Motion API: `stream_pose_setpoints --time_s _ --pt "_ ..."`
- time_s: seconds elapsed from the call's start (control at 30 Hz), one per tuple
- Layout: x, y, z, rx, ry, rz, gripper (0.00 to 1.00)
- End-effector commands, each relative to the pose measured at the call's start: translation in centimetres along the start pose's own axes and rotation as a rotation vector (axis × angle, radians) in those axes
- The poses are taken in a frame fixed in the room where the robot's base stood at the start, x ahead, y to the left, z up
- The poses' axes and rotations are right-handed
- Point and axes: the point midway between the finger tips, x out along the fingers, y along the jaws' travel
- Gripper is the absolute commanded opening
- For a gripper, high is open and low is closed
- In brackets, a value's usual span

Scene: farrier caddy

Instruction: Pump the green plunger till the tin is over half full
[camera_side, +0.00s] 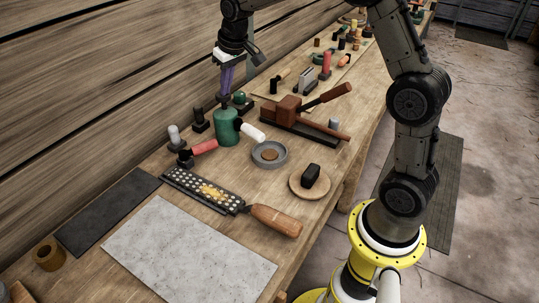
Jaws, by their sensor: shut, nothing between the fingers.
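The green pump body (227,128) stands upright on the bench, with a pale spout (252,133) pointing right. My gripper (225,102) points down directly over the top of the green body. Its purple fingers are shut with nothing between them. The tips are at or just above the plunger's top; I cannot tell if they touch, and they hide most of it. The round grey tin (270,154) sits to the right of the pump, below the spout's end. A small brown patch shows in the middle of its floor, with grey around it.
A rasp (222,193) with a wooden handle and a grey slab (187,251) lie in front. A round wooden board (310,183) holds a black block. A brown mallet (306,119) lies to the right.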

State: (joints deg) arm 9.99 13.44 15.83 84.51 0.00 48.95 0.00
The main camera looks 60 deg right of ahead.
Motion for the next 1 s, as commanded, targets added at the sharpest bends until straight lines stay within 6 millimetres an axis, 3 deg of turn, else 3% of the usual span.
stream_pose_setpoints --time_s 0.23,0.47,1.0 --pt "1.2 0.0 0.5 0.000 -0.005 0.000 0.00" --pt "1.1 0.0 0.4 0.000 -0.004 0.000 0.00" --pt "-1.9 0.0 -0.6 0.000 0.000 0.000 0.00"
